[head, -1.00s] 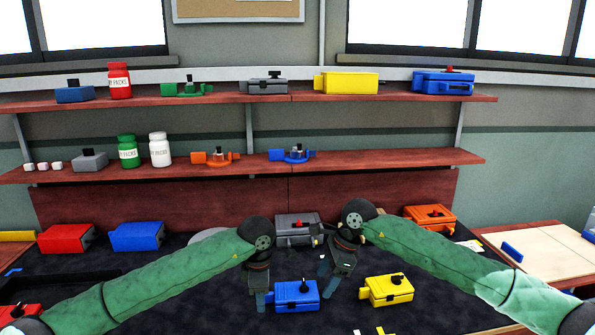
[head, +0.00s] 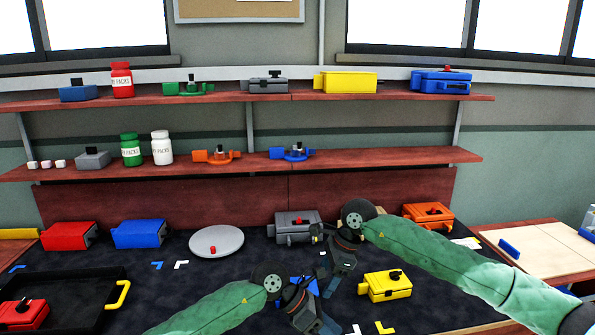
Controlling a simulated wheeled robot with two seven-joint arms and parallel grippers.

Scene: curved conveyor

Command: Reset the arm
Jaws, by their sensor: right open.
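My right arm comes in from the right, and its gripper (head: 328,279) hangs open and empty over the dark mat, left of a yellow box (head: 386,286). My left arm comes in from the bottom left. Its gripper (head: 312,322) is low over the mat, in front of a blue box (head: 303,286) that it mostly hides. Whether the left jaws are open or shut does not show clearly.
A grey box (head: 296,228) and an orange box (head: 428,215) stand behind the grippers. A white disc (head: 216,242), red box (head: 68,236) and blue box (head: 139,233) are further left. A black tray (head: 60,276) with a yellow handle lies at left. Shelves (head: 240,160) stand behind.

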